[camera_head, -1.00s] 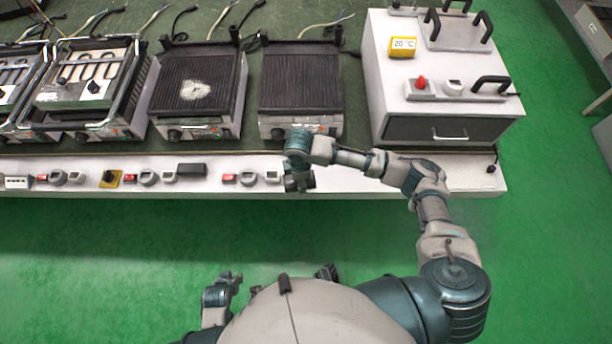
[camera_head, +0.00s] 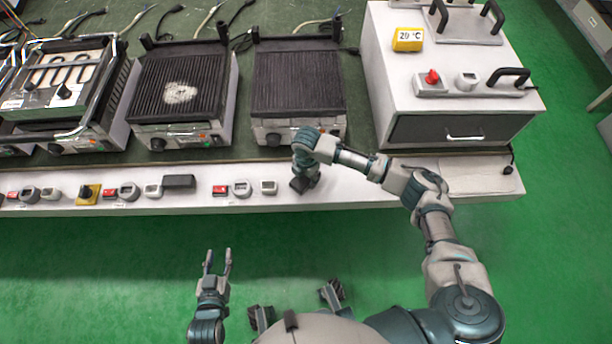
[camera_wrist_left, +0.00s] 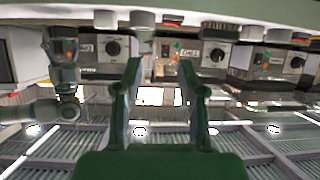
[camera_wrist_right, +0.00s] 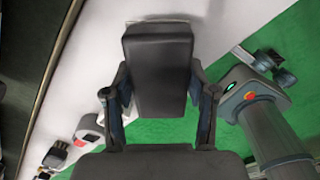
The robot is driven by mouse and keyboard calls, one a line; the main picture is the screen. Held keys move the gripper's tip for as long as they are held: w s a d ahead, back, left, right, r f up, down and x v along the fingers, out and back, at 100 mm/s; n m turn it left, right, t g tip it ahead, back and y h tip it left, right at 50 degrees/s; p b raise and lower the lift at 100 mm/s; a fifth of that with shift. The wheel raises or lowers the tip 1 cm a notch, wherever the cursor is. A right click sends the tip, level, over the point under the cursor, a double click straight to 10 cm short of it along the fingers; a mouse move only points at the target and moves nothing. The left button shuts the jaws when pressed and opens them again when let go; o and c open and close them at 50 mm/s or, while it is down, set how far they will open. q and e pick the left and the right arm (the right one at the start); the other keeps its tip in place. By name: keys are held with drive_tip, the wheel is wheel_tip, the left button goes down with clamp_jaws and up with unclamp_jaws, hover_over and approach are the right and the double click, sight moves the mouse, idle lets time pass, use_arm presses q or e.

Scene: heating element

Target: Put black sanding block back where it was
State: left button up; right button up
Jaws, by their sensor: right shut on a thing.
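My right gripper (camera_head: 303,176) is shut on a black sanding block (camera_wrist_right: 158,68), which lies between its two fingers in the right wrist view. In the head view the block (camera_head: 303,185) is a small dark shape at the white front ledge, below the right-hand grill. I cannot tell whether it touches the ledge. A similar dark block (camera_head: 179,181) lies farther left on the ledge. My left gripper (camera_head: 217,258) is open and empty over the green floor, in front of the ledge. Its spread fingers also show in the left wrist view (camera_wrist_left: 157,88).
The white ledge (camera_head: 400,182) carries red switches and small white devices (camera_head: 268,187) left of my right gripper. Two ribbed grills (camera_head: 298,85) stand behind, one with a white patch. A white cabinet (camera_head: 385,90) stands to the right. The ledge right of the gripper looks mostly clear.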

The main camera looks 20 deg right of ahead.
drive_tip(key=shift+w+d+f, duration=0.1)
drive_tip(key=shift+w+d, duration=0.25)
drive_tip(key=shift+w, duration=0.35)
wheel_tip(320, 180, down, 4)
drive_tip(key=shift+d+r+b, duration=0.1)
drive_tip(key=shift+r+b, duration=0.15)
drive_tip(key=shift+b, duration=0.6)
use_arm(q)
drive_tip(key=r+t, duration=0.1)
drive_tip(key=w+d+r+t+h, duration=0.1)
drive_tip(key=r, duration=0.1)
drive_tip(key=w+r+t, duration=0.1)
drive_tip(key=r+t, duration=0.1)
drive_tip(key=shift+w+d, duration=0.15)
drive_tip(key=shift+d, duration=0.05)
use_arm(e)
drive_tip(key=shift+r, duration=0.1)
drive_tip(key=o, duration=1.2)
use_arm(q)
drive_tip(key=shift+w+a+f, duration=0.1)
drive_tip(key=shift+w, duration=0.05)
